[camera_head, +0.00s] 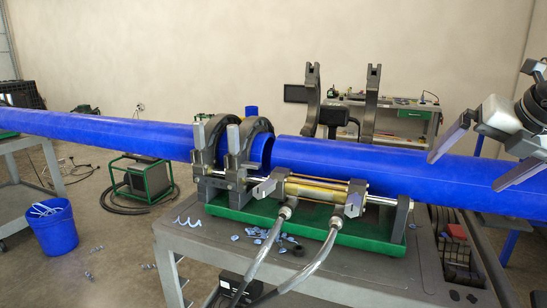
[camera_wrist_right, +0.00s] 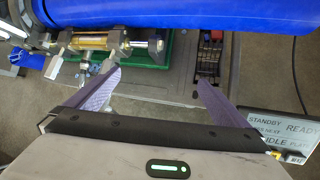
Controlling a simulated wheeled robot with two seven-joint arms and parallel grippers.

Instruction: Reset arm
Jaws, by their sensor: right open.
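My right gripper (camera_head: 486,157) comes in from the right edge of the head view, above the right-hand blue pipe. Its two pale fingers are spread wide with nothing between them. In the right wrist view the fingers (camera_wrist_right: 159,78) are also apart and empty, over the cart top. My left arm and gripper do not show in either view.
The right blue pipe (camera_head: 350,158) and left blue pipe (camera_head: 110,130) nearly meet at the clamp rings (camera_head: 232,140). The clamp machine's green base (camera_head: 310,230) stands on the grey cart (camera_head: 190,240). Two clamp halves (camera_head: 312,98) stand upright behind. A blue bucket (camera_head: 52,228) sits left.

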